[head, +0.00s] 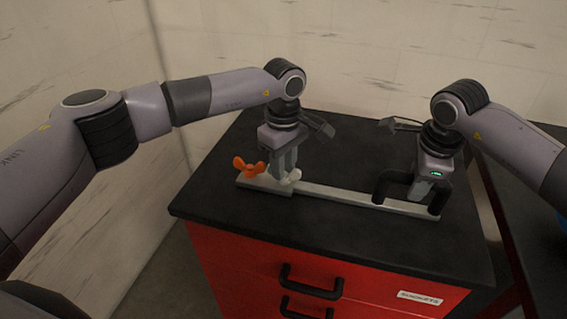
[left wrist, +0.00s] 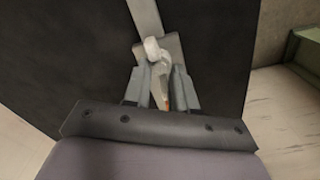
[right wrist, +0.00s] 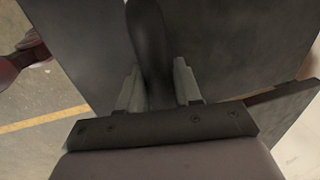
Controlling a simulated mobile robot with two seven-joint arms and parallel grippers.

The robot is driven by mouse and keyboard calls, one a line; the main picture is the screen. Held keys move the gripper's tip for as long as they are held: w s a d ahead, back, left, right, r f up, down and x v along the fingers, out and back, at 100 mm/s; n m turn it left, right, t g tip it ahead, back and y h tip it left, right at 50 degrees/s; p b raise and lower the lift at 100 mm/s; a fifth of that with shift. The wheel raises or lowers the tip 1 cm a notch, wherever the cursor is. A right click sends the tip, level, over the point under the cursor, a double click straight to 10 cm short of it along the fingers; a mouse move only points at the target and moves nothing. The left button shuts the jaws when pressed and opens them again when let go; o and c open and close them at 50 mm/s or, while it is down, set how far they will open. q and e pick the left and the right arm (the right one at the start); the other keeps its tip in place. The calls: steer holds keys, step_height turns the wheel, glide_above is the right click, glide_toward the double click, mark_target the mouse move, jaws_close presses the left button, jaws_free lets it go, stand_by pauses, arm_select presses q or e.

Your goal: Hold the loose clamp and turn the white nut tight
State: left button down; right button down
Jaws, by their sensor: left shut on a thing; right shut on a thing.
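The clamp is a long light-grey bar (head: 335,195) lying on the black top of a red cabinet. At its left end sit an orange wing nut (head: 249,168) and a white wing nut (head: 291,177). At its right end is a black handle (head: 388,184). My left gripper (head: 284,176) points down and is shut on the white nut, which shows between the fingers in the left wrist view (left wrist: 156,62). My right gripper (head: 422,192) is shut on the black handle, seen between its fingers in the right wrist view (right wrist: 150,50).
The red cabinet (head: 240,275) has black drawer handles (head: 312,283) and a white label (head: 420,297) on its front. The black top (head: 330,240) is bare in front of the bar. Pale walls stand behind and to the left. A dark table (head: 525,170) stands at the right.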

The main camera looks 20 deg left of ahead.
arm_select(q)
steer(key=shift+d, duration=0.15)
steer(key=c, duration=1.1)
jaws_free()
step_height(320, 180, up, 12)
arm_select(e)
steer(key=c, duration=0.7)
jaws_free()
steer(key=shift+r, duration=0.15)
